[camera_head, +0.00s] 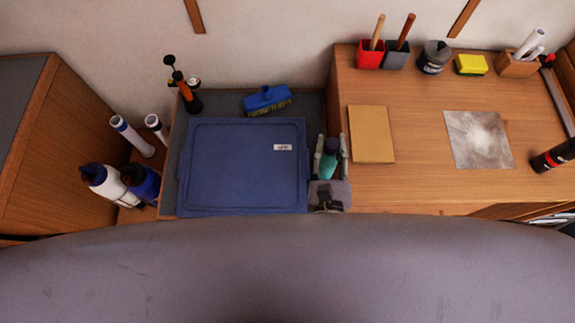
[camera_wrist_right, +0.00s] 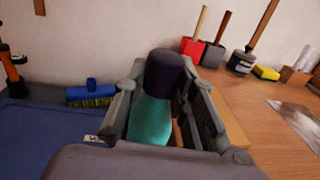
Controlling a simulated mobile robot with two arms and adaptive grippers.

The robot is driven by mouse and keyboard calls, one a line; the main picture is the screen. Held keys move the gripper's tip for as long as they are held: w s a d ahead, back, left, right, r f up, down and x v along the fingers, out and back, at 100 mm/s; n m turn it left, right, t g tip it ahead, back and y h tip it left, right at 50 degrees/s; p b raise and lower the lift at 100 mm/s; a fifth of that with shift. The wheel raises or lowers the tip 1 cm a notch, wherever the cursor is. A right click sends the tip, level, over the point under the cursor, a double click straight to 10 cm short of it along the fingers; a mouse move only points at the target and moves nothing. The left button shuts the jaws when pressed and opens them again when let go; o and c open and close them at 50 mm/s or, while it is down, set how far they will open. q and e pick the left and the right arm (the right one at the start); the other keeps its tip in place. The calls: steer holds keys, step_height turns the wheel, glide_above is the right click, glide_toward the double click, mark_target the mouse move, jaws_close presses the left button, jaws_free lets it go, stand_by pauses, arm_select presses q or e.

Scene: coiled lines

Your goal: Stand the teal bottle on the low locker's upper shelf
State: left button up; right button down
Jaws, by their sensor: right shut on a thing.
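The teal bottle (camera_head: 328,164) with a dark cap is between the two fingers of my right gripper (camera_head: 331,154), at the right edge of the blue bin. In the right wrist view the teal bottle (camera_wrist_right: 150,118) is upright or nearly so, and the right gripper (camera_wrist_right: 165,95) is shut on it. I cannot tell from these views whether its base touches anything. The low locker's upper shelf cannot be made out with certainty. My left gripper is not in view.
A lidded blue bin (camera_head: 243,165) lies on a grey top, with a blue brush (camera_head: 267,99) behind it. A white bottle (camera_head: 106,182) and a blue bottle (camera_head: 143,183) stand at left. The wooden counter (camera_head: 420,120) at right holds a tan board (camera_head: 371,134) and several items along the back.

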steer(key=shift+f, duration=0.15)
step_height(320, 180, down, 20)
steer(key=b, duration=1.7)
steer(key=shift+r, duration=0.25)
steer(key=shift+s+d, duration=0.1)
steer(key=shift+f, duration=0.15)
steer(key=c, duration=1.3)
jaws_free()
